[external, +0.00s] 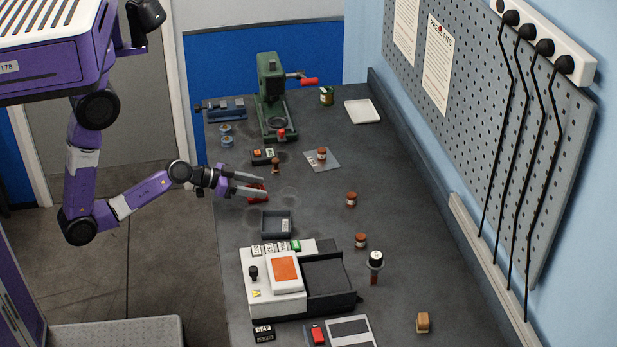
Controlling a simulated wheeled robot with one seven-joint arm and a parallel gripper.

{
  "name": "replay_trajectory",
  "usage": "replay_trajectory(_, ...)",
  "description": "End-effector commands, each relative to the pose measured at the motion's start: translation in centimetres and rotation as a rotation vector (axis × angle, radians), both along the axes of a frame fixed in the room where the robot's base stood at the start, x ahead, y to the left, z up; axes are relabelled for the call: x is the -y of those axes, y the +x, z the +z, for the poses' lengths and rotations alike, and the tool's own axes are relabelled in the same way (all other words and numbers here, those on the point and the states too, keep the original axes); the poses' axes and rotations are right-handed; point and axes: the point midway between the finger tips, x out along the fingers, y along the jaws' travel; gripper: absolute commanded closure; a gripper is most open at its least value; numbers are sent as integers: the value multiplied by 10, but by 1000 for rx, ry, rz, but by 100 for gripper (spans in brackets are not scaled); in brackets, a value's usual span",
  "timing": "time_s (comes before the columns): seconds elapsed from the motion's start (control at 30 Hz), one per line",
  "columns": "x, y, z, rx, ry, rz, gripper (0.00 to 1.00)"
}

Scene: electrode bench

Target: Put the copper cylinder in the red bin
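Several small copper-brown cylinders with pale bands stand on the dark bench: one (322,154) on a light square sheet, one (351,199) at mid-bench and one (360,240) nearer the camera. I cannot tell which is the task's cylinder. A small red object (257,188), perhaps the red bin, shows partly between and behind my gripper's fingers; its shape is mostly hidden. My gripper (263,187) reaches in from the left over the bench edge. Its two fingers are spread apart, with no cylinder visible between them. I cannot tell whether they touch the red object.
A grey tray (267,227) lies just in front of the gripper. A white machine (262,290) stands nearer the camera, and a green press (270,85) stands at the back. The bench's right side is largely clear.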

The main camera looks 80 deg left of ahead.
Motion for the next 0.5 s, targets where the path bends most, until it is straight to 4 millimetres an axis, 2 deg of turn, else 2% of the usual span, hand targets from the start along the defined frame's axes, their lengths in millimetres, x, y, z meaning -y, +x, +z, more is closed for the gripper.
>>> replay_trajectory(0.3,0,-65,22,-3,2,-1,52)
replay_trajectory(0.5,1,-94,36,-3,0,-1,52)
